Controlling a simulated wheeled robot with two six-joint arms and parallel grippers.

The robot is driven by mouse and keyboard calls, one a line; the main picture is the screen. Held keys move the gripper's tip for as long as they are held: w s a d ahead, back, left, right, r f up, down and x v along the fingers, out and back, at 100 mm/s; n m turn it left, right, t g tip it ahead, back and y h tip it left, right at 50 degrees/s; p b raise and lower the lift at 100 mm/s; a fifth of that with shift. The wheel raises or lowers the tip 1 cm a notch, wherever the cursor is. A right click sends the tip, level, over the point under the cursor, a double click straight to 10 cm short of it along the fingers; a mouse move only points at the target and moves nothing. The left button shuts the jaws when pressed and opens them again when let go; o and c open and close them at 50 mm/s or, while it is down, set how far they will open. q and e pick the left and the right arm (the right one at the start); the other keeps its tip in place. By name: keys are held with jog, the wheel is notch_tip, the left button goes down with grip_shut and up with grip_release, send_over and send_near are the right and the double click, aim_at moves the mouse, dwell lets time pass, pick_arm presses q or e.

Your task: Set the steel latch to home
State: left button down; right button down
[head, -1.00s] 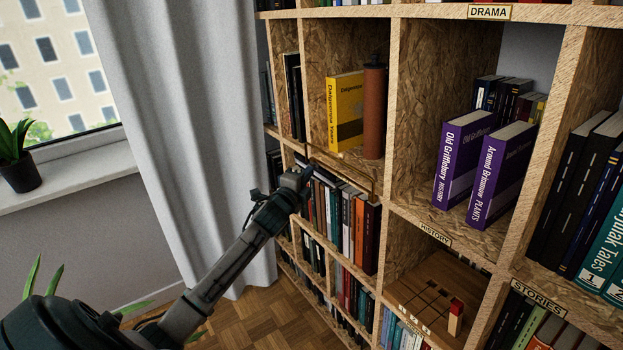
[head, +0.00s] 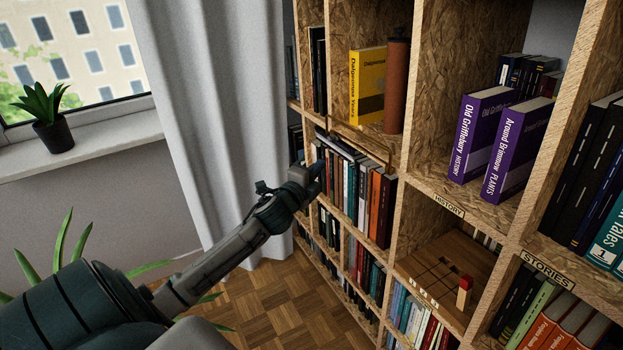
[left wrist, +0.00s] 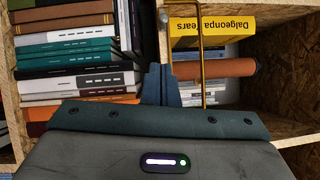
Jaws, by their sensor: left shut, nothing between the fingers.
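I cannot make out a steel latch for certain in either view. A wooden board (head: 445,262) with dark grooves lies in a lower cubby under the HISTORY label in the head view. An upright block (head: 464,291) with a red top stands at its front right. My left gripper (head: 318,172) is in front of the shelf, by the row of upright books, well to the left of the board. In the left wrist view its dark fingers (left wrist: 160,85) are together and empty, pointing at the shelf. My right gripper is not in view.
A thin brass-coloured rail (left wrist: 201,55) crosses the cubby front near the yellow book (head: 367,87) and the brown cylinder (head: 396,85). Purple books (head: 481,135) stand above the board. A curtain (head: 205,120) hangs at left; open floor (head: 270,297) lies below.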

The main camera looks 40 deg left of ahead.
pick_arm(q)
jog(key=s, duration=0.3)
jog(key=shift+d, duration=0.25)
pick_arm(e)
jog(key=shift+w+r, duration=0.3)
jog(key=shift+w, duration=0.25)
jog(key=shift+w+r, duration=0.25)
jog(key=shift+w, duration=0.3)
